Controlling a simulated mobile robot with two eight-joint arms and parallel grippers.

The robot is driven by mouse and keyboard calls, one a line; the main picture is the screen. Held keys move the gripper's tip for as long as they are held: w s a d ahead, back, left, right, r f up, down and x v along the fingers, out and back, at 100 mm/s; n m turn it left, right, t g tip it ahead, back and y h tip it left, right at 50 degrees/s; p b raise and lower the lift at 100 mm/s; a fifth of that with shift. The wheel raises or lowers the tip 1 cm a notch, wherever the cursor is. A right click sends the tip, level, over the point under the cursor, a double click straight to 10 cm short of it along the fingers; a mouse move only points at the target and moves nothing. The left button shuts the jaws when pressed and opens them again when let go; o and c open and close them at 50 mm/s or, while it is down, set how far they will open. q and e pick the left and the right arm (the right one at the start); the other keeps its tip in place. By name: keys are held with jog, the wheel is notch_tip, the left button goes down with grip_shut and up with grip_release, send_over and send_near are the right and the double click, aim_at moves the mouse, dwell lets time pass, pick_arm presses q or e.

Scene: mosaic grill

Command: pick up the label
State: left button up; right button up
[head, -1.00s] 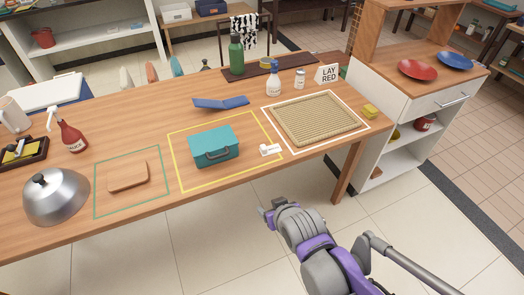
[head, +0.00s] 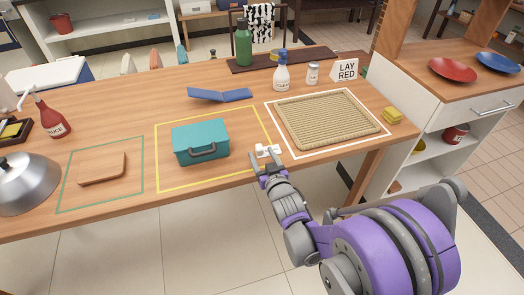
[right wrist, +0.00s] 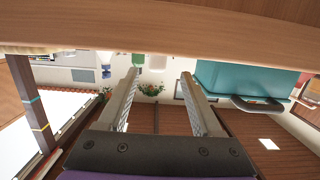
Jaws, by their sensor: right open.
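A small white piece (head: 267,150), which may be the label, lies on the wooden table by the front right corner of the yellow outline. A white card reading "LAY RED" (head: 346,69) stands upright at the back right. My right gripper (head: 267,158) is at the table's front edge, open, its fingers pointing at the small white piece. My left gripper is not in view.
A teal box (head: 201,141) stands close to the left of my right gripper. A woven mat (head: 328,118) lies to the right in a white outline. The table front (head: 225,175) is bare.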

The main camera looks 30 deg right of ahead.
jog(key=x, duration=0.7)
jog(key=shift+w+d+f, duration=0.15)
jog(key=shift+d+f, duration=0.2)
jog(key=shift+c, duration=0.3)
grip_shut()
